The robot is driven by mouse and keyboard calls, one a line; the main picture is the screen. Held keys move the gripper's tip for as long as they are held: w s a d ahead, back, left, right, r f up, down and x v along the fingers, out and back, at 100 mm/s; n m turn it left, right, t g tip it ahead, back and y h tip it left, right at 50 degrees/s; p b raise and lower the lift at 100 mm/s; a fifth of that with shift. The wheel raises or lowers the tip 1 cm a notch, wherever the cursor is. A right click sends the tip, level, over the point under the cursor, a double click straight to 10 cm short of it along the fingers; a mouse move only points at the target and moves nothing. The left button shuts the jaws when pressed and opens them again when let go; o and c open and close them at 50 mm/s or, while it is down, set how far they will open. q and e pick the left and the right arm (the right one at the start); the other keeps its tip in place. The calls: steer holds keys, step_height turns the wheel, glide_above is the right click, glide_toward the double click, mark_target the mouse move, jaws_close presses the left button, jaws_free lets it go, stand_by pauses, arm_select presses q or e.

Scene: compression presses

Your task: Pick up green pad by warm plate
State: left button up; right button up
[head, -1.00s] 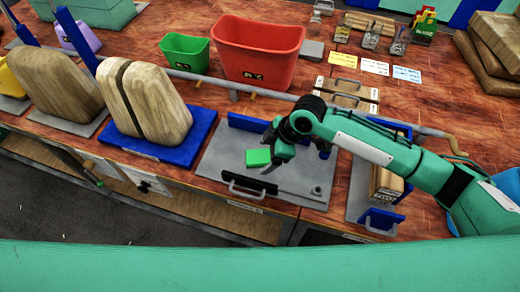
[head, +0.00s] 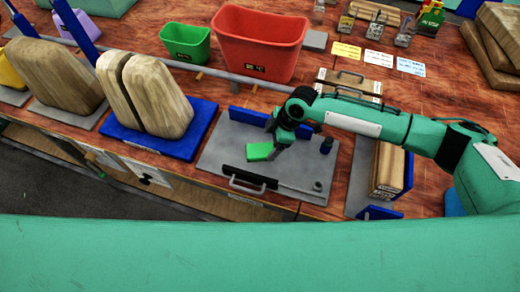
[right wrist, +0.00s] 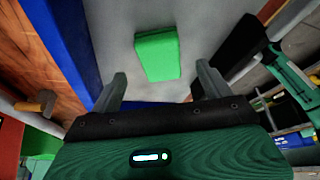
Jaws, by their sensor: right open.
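The green pad (head: 259,151) lies on the grey metal plate (head: 225,160), between the blue bar at the back and the black handled bar at the front. My right gripper (head: 277,147) is just right of the pad, close to it in the head view. In the right wrist view the green pad (right wrist: 158,54) lies ahead of and between the two open fingers of my right gripper (right wrist: 160,85), not between the tips. The fingers hold nothing. My left gripper is not in view.
A blue bar (head: 248,117) runs along the plate's back edge. A black bar with a metal handle (head: 247,180) lies at its front. Wooden blocks on a blue base (head: 190,146) stand left. A red bin (head: 259,43) and green bin (head: 187,42) stand behind.

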mark_target(261, 150)
steer(key=shift+s+a+f+p, duration=0.1)
steer(key=shift+a+f+p, duration=0.3)
steer(key=shift+a+p, duration=0.05)
steer(key=p+x, duration=0.1)
steer(key=x, duration=0.2)
steer(key=shift+a, duration=0.25)
steer(key=shift+a+f, duration=0.15)
steer(key=shift+f, duration=0.4)
steer(key=c, duration=1.1)
steer(key=shift+r, duration=0.1)
steer(key=shift+r+b, duration=2.05)
steer(key=shift+r, duration=7.9)
